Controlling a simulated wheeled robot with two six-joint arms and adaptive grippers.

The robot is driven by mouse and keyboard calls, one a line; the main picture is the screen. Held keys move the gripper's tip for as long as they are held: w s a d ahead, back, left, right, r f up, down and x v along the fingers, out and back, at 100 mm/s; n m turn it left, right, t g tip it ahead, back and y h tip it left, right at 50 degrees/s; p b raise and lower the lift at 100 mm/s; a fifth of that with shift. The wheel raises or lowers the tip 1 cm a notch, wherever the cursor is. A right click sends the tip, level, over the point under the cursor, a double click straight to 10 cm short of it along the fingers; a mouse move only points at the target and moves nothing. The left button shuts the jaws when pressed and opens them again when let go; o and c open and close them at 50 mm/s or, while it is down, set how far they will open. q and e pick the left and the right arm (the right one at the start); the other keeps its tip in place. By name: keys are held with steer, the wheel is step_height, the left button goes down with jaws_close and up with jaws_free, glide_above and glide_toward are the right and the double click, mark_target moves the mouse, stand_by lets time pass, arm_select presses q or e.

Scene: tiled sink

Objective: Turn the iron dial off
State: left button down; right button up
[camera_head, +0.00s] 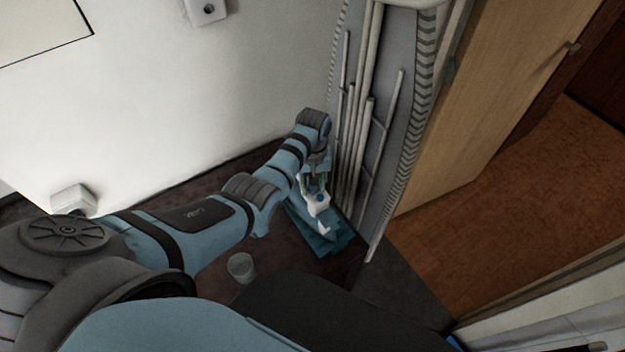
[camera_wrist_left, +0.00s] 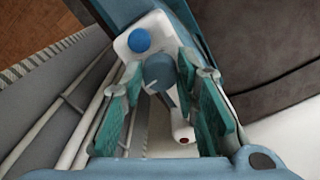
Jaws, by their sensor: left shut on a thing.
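The white and blue iron (camera_head: 318,206) is at the wall-side rack, low in the head view, on or against a teal, folded-looking surface. In the left wrist view the iron (camera_wrist_left: 128,46) shows a round blue button at its top end and a small red spot at its lower end. Its grey-blue dial (camera_wrist_left: 160,70), with a thin white mark, lies between the fingers. My left gripper (camera_head: 316,186) reaches down onto the iron. Its teal finger pads (camera_wrist_left: 162,110) are shut on the dial; the exact contact is partly hidden. My right gripper is not in view.
A panel with several vertical pipes (camera_head: 352,150) stands close beside the gripper. A small cup (camera_head: 241,267) is on the dark surface below my left arm. A white wall (camera_head: 230,80) is behind. A wooden door (camera_head: 490,90) and open brown floor (camera_head: 510,190) are at right.

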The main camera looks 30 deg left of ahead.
arm_select(q)
steer(key=n, duration=0.4)
steer(key=shift+w+n, duration=0.15)
steer(key=shift+n, duration=0.15)
steer(key=n, duration=0.4)
steer(key=shift+a+n, duration=0.1)
steer(key=shift+n, duration=0.3)
steer(key=c, duration=1.2)
jaws_free()
step_height(320, 180, up, 12)
steer(key=shift+w+f, duration=0.1)
steer(key=shift+a, duration=0.1)
